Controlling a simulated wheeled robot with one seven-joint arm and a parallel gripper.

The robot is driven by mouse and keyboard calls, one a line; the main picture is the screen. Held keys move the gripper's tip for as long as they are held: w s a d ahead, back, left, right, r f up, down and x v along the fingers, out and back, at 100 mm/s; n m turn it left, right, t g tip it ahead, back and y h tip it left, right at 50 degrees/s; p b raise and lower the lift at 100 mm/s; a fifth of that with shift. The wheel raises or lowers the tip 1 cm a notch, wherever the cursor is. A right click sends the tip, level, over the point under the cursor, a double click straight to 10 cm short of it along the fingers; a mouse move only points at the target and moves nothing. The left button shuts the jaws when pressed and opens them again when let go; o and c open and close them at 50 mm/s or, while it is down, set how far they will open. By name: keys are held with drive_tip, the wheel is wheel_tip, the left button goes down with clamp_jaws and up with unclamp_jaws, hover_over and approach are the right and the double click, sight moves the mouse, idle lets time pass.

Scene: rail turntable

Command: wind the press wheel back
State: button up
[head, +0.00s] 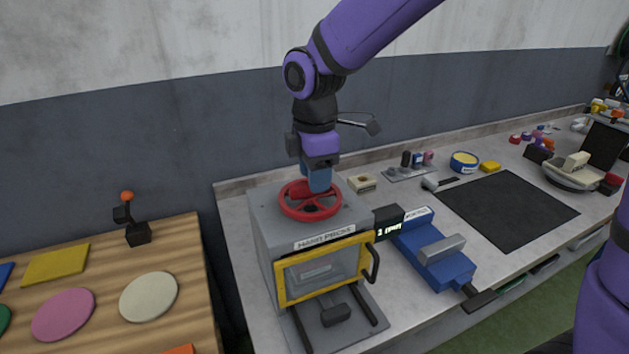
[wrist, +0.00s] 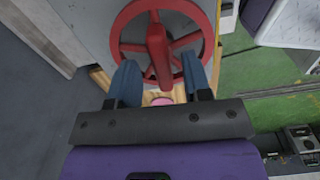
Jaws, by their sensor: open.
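The red press wheel (head: 311,207) lies flat on top of the grey hand press (head: 262,236), which has a yellow-framed front door (head: 322,268) that looks closed. My gripper (head: 319,187) points down over the wheel's far right part. In the wrist view the red wheel (wrist: 128,18) fills the upper middle, and its upright red handle (wrist: 158,52) stands between the two blue fingers of my open gripper (wrist: 158,75). There is a gap on each side of the handle. Whether a finger touches the wheel's rim I cannot tell.
A black mat (head: 507,210) lies farther right. A wooden table (head: 184,240) with coloured discs is at the left. The wall is close behind.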

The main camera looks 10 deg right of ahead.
wheel_tip(320, 180, up, 9)
drive_tip(key=shift+f, duration=0.2)
idle(0.3)
drive_tip(key=s+d+r+m+t, duration=0.2)
drive_tip(key=s+d+m, duration=0.7)
drive_tip(key=d, duration=0.3)
drive_tip(key=s+d+r+m+t, duration=0.2)
drive_tip(key=s+d+m+t, duration=0.1)
drive_tip(key=s+d+m, duration=0.6)
drive_tip(key=shift+s+d+r+m, duration=0.15)
drive_tip(key=shift+s+d+m, duration=0.25)
drive_tip(key=shift+d+m, duration=0.9)
drive_tip(key=shift+d, duration=0.1)
